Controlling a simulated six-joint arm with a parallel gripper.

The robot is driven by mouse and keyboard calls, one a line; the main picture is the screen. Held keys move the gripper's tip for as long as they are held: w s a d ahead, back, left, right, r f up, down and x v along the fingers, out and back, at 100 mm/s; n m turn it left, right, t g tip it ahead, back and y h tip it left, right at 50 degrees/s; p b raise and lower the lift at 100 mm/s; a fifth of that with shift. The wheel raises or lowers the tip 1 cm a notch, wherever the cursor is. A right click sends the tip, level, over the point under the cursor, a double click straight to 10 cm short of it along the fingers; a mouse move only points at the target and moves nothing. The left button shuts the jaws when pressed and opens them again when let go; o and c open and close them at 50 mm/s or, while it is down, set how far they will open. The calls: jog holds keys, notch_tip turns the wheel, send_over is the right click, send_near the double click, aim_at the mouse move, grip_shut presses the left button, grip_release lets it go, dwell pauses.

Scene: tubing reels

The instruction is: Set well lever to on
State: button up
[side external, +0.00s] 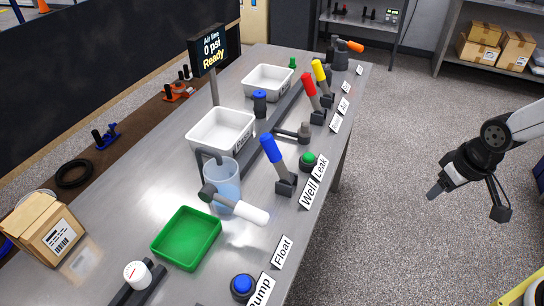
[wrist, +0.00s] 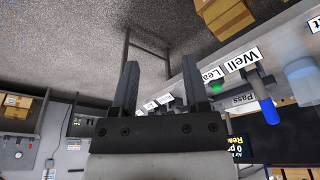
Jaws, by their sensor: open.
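The well lever has a blue handle (side external: 272,150) on a grey stem and dark base (side external: 287,184), beside the "Well" label (side external: 309,192). It leans up and to the left in the side view, away from the label. In the upside-down wrist view its blue handle (wrist: 268,112) is at the right, below the "Well" label (wrist: 240,59). My gripper (side external: 436,190) is over the floor to the right of the bench, well apart from the lever. Its two fingers (wrist: 160,65) are spread with nothing between them.
Along the bench edge stand a green button (side external: 308,157), red lever (side external: 309,84), yellow lever (side external: 318,70) and white-handled float arm (side external: 243,211). A green tray (side external: 187,236) and white bins (side external: 221,131) lie behind. A display (side external: 210,49) reads "Air line 0 psi Ready". Open floor separates my gripper from the bench.

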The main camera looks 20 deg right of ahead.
jog(key=o, duration=0.3)
jog(key=w+a+f+n+t, duration=0.1)
jog(key=w+a+n+t, duration=0.2)
jog(key=w, duration=0.6)
jog(key=n+t+y, duration=0.5)
jog(key=t+y, duration=0.4)
jog(key=y, duration=0.1)
send_near(276, 148)
jog(key=x, duration=0.4)
jog(key=shift+s+f, duration=0.1)
jog(key=shift+f, duration=0.05)
jog(key=shift+x, duration=3.9)
